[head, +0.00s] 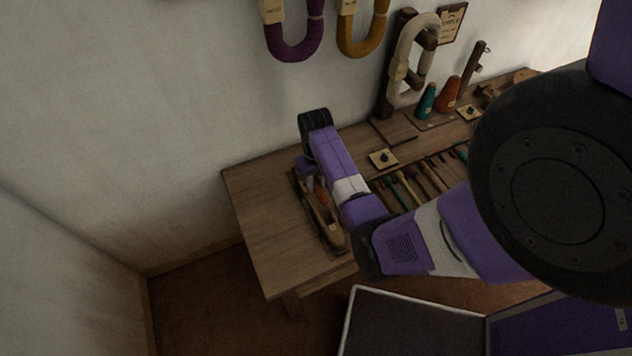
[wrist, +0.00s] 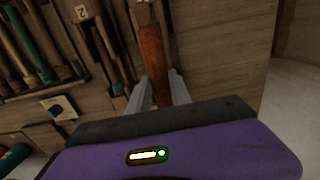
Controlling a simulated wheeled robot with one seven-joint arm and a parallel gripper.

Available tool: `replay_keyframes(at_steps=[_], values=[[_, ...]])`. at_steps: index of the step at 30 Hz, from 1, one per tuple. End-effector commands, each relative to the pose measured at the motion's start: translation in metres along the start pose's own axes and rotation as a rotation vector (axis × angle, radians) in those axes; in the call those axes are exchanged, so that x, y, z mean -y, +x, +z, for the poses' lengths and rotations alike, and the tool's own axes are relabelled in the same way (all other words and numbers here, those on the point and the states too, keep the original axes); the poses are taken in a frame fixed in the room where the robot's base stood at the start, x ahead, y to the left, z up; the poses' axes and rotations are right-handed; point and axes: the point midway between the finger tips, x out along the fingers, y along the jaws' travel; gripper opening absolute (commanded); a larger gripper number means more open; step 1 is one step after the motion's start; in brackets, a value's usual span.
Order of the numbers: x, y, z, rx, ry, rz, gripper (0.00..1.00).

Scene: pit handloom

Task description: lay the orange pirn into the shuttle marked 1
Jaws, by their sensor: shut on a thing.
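The orange pirn (wrist: 153,55) is between the two grey fingers of my gripper (wrist: 160,80), with a pale wooden end at the top of the wrist view. In the head view a bit of the orange pirn (head: 320,194) shows below my wrist; my fingers are hidden there. A long wooden shuttle (head: 333,234) with a small pale tag lies on the bench beneath it; its mark is too small to read. In the wrist view a shuttle marked 2 (wrist: 101,48) lies left of the pirn. I cannot tell whether the pirn touches a shuttle.
The wooden bench (head: 255,215) has bare room at its left end. A rack of several pirns (head: 420,180) lies right of my gripper. A teal cone (head: 426,102) and an orange cone (head: 448,95) stand at the back. Yarn hanks (head: 295,45) hang on the wall.

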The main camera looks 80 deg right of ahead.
Motion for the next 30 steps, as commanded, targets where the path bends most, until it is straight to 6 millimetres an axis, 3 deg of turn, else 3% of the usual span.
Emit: replay_keyframes(at_steps=[21, 30], values=[[0.0, 0.064, -0.001, 0.0, -0.001, 0.0, 0.0], [0.0, 0.07, -0.001, 0.0, -0.001, 0.0, 0.0]])
